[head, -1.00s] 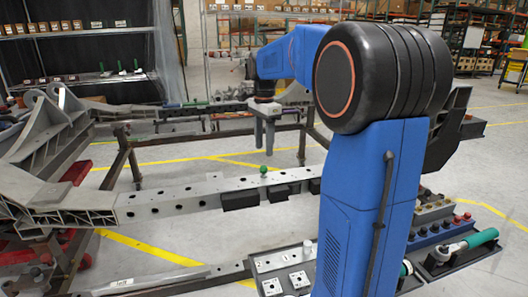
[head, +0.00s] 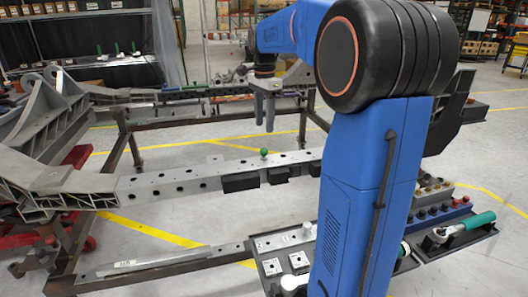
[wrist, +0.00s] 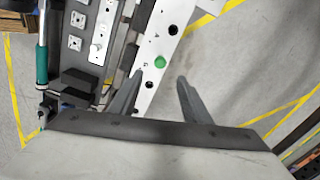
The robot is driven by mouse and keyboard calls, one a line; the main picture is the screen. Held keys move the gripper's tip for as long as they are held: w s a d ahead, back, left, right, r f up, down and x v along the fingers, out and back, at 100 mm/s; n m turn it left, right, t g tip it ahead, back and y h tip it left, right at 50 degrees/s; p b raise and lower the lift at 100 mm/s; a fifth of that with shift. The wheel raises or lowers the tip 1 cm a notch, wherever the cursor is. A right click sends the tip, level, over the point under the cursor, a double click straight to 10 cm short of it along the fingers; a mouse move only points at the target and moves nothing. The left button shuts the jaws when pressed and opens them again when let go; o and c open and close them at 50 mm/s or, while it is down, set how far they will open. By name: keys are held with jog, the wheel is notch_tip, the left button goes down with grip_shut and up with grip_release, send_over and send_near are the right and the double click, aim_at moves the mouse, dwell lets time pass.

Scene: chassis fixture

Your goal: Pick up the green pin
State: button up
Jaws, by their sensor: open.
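The green pin (head: 264,152) stands on the top of the grey chassis rail, showing a round green head. In the wrist view the green pin (wrist: 160,62) shows from above as a green disc, between dark holes in the pale rail (wrist: 153,97). My gripper (head: 264,128) points down above the rail and the pin, with a gap between its fingertips and the pin. The pin lies just beyond the fingertips there. Its lower part is hidden.
A tray (head: 268,277) with metal blocks stands at the front, partly behind my arm. A green-handled tool (head: 470,224) lies to its right. Black blocks (head: 240,183) sit along the rail's near side. Dark frame bars (head: 135,155) surround open floor.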

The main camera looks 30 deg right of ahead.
jog(key=shift+o, duration=0.2)
dwell(0.3)
notch_tip(320, 180, up, 6)
jog(key=n, duration=0.6)
send_over(264, 149)
notch_tip(264, 149, down, 17)
jog(key=shift+w+f, duration=0.1)
jog(key=shift+w, duration=0.05)
dwell(0.3)
grip_shut()
notch_tip(264, 149, up, 10)
jog(key=shift+r, duration=0.1)
dwell(0.6)
